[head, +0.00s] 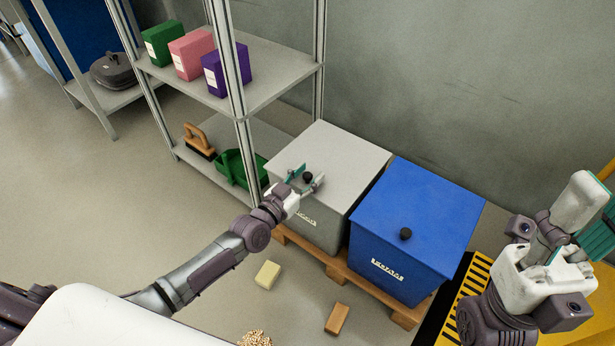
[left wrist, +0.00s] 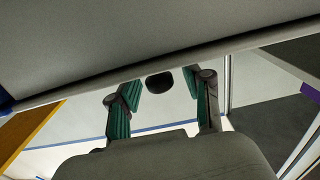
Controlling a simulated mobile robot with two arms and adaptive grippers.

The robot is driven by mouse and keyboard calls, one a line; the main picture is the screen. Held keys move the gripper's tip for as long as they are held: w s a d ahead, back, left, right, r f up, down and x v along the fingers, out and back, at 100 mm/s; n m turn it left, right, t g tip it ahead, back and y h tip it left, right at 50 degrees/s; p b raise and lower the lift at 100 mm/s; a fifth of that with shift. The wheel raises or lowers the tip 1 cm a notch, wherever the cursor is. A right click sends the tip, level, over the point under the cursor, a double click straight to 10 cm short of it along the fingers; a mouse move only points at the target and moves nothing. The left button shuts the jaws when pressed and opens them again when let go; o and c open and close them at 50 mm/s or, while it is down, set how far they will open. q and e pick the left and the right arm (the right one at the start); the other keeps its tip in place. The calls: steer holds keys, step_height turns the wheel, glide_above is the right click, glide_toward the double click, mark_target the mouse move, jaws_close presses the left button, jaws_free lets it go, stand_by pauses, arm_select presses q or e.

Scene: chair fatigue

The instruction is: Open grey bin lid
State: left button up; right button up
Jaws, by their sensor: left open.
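The grey bin (head: 325,232) stands beside the blue bin in the head view. Its pale grey lid (head: 338,150) lies flat and looks closed, with a black knob (head: 308,178) near its front edge. My left gripper (head: 306,181) is open at the knob, one finger on each side. In the left wrist view the knob (left wrist: 160,82) shows between the two spread green-padded fingers (left wrist: 164,100), with a gap visible on both sides. My right gripper (head: 560,265) is at the right of the head view, away from the bins; its finger opening is unclear.
The blue bin (head: 420,220) shares a wooden pallet (head: 340,270) with the grey one. A metal shelf (head: 275,75) stands close on the left, its post near my left gripper. A yellow block (head: 267,275) and a brown block (head: 337,318) lie on the floor in front.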

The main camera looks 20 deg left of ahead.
arm_select(q)
jaws_close()
steer(key=shift+r+p, duration=0.25)
steer(key=shift+p, duration=0.2)
